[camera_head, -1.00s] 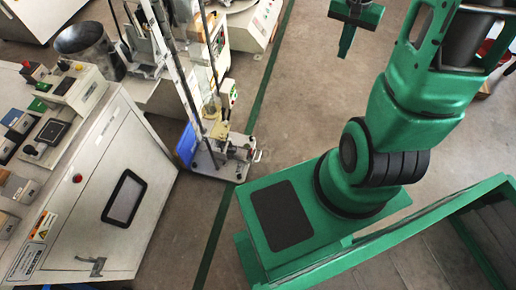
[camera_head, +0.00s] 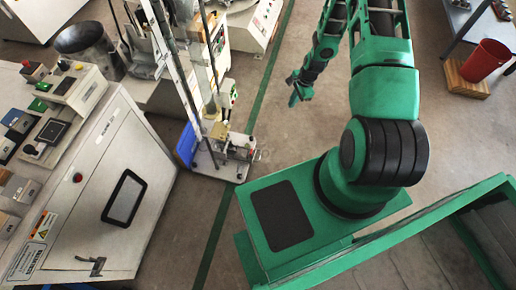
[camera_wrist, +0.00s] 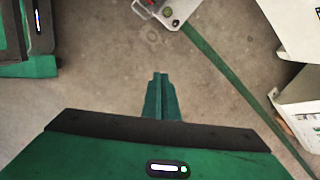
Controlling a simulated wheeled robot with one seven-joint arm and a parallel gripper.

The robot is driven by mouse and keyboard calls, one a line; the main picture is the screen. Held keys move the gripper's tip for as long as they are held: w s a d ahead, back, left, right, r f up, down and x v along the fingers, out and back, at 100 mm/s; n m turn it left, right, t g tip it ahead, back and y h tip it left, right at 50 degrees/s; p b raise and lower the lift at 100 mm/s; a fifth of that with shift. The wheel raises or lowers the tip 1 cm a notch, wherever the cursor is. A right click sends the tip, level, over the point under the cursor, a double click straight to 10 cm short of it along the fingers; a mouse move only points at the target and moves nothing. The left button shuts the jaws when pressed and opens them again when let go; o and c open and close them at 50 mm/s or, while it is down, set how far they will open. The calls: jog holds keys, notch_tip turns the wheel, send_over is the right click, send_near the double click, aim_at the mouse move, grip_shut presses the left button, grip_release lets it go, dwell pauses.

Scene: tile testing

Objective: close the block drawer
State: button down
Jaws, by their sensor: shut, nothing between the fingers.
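No block drawer can be made out in either view. My gripper (camera_head: 299,90) hangs over open floor, to the right of the machines in the head view. In the wrist view its green fingers (camera_wrist: 160,98) are together and hold nothing, with only bare floor beneath. It touches nothing. A white cabinet (camera_head: 130,195) with a dark-framed panel and a small black handle stands at the left of the head view, well away from my gripper.
A tall test stand (camera_head: 222,150) with a blue part stands between the cabinet and my arm. A red bucket (camera_head: 485,60) sits on a wooden block (camera_head: 465,82) at the upper right. The floor (camera_head: 265,130) under my gripper is clear.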

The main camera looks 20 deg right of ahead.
jog(key=s+a+f+m+y, duration=0.1)
jog(key=s+a+f+m, duration=0.15)
jog(key=f, duration=0.45)
jog(key=s+a+f+m+t, duration=0.1)
jog(key=s+a+f+m, duration=0.1)
jog(key=a+f, duration=0.35)
jog(key=s+a+f+m+y, duration=0.1)
jog(key=s+a+f+m, duration=0.1)
jog(key=f, duration=0.7)
jog(key=shift+w+a+f, duration=0.85)
jog(key=shift+a+f, duration=0.15)
jog(key=shift+f, duration=0.45)
jog(key=shift+w+a+f, duration=0.8)
jog(key=shift+a+f, duration=0.2)
jog(key=shift+f, duration=0.45)
jog(key=shift+w+a+f, duration=0.85)
jog(key=shift+a+f, duration=0.15)
jog(key=shift+f, duration=0.45)
